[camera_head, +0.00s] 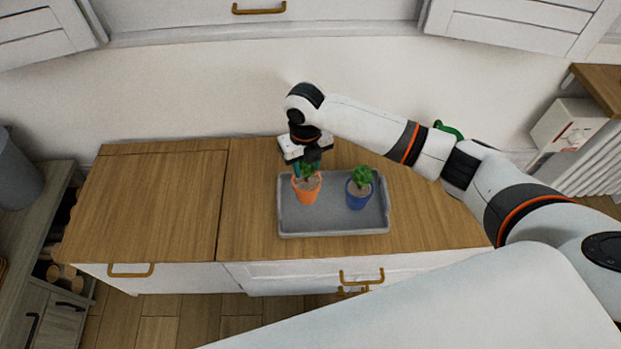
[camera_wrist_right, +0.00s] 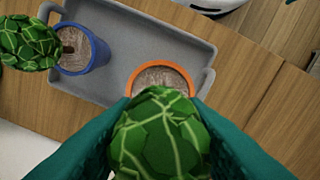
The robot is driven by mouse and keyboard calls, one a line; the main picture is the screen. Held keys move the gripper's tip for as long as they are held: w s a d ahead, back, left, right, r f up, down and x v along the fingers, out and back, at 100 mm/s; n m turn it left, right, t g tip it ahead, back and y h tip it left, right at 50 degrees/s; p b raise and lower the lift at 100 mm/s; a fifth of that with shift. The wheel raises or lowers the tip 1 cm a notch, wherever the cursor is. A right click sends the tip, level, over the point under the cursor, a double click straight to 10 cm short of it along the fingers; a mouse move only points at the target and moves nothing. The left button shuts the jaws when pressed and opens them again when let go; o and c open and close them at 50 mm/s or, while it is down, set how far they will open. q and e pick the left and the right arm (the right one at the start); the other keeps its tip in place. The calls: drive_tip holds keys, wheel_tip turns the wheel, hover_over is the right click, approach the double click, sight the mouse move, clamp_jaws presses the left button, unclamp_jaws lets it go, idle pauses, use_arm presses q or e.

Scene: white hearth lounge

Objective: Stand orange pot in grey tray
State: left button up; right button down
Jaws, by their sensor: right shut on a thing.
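The orange pot (camera_head: 307,190) holds a small green plant and is upright at the left part of the grey tray (camera_head: 335,228). In the right wrist view the orange pot's rim (camera_wrist_right: 196,98) shows beyond its green plant (camera_wrist_right: 160,135), and the grey tray (camera_wrist_right: 190,50) lies under it. My right gripper (camera_head: 305,168) comes from above and is shut on the orange pot. I cannot tell whether the pot's base touches the tray floor. My left gripper is not in view.
A blue pot (camera_head: 358,196) with a green plant stands in the tray, right of the orange pot; it also shows in the right wrist view (camera_wrist_right: 97,58). The tray rests on a wooden cabinet top (camera_head: 160,205), which is clear on the left. A white wall is behind.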

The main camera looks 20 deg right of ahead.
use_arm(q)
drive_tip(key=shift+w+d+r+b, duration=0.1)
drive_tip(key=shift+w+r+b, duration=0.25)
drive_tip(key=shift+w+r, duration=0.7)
use_arm(e)
drive_tip(key=shift+f, duration=2.05)
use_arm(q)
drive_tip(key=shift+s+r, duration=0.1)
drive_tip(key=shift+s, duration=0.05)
use_arm(e)
drive_tip(key=shift+f, duration=0.15)
drive_tip(key=c, duration=0.9)
unclamp_jaws()
drive_tip(key=shift+r, duration=0.3)
wheel_tip(320, 180, up, 12)
drive_tip(key=shift+f+p, duration=0.15)
drive_tip(key=shift+p, duration=0.9)
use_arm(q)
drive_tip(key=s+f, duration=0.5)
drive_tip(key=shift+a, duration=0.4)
